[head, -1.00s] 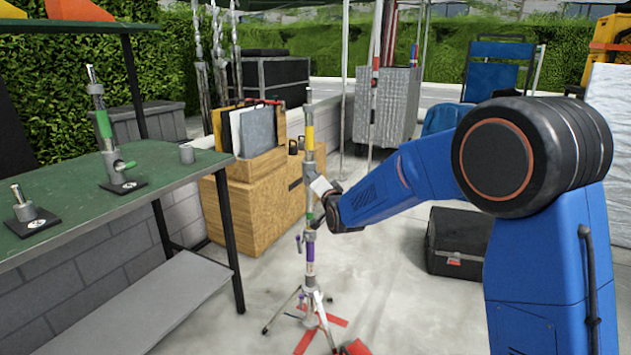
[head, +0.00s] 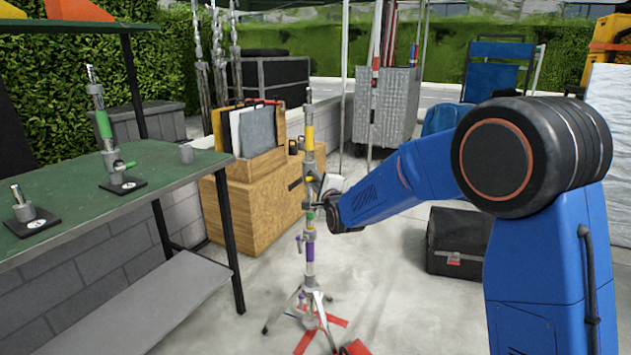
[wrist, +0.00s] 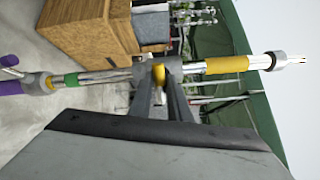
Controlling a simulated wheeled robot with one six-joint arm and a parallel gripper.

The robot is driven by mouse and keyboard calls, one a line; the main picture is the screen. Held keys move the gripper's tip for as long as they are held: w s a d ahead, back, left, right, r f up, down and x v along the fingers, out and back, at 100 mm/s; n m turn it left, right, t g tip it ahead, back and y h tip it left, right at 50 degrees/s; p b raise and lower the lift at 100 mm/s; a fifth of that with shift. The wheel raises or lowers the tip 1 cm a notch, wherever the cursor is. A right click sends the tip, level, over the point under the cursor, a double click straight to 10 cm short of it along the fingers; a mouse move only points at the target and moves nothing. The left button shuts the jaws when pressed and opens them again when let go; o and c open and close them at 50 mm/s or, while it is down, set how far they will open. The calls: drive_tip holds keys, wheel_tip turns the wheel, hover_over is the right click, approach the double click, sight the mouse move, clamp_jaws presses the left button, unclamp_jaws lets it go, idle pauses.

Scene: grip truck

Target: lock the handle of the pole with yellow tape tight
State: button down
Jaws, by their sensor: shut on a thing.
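The pole stand (head: 309,252) stands upright on a tripod base in the head view, with yellow, green and purple bands along it. The yellow tape (head: 309,136) is near its top. In the wrist view the pole runs sideways, with the yellow tape (wrist: 226,64) at the right. A small yellow handle (wrist: 159,74) sits at the grey collar just beside that tape. My gripper (wrist: 159,85) is shut on this handle, its fingers on either side. In the head view my gripper (head: 322,190) is at the pole below the yellow tape; the handle is hard to make out there.
Below on the same pole are a green band (wrist: 71,80) and a purple handle (wrist: 9,61). A green worktable (head: 130,185) with two short stands is at the left. A wooden crate (head: 250,210) stands behind the pole. A black case (head: 457,243) lies at the right.

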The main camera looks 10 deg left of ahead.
drive_tip(key=shift+m, duration=0.8)
drive_tip(key=c, duration=1.6)
unclamp_jaws()
drive_tip(key=shift+s, duration=0.15)
drive_tip(key=v, duration=1.7)
drive_tip(key=shift+s, duration=0.1)
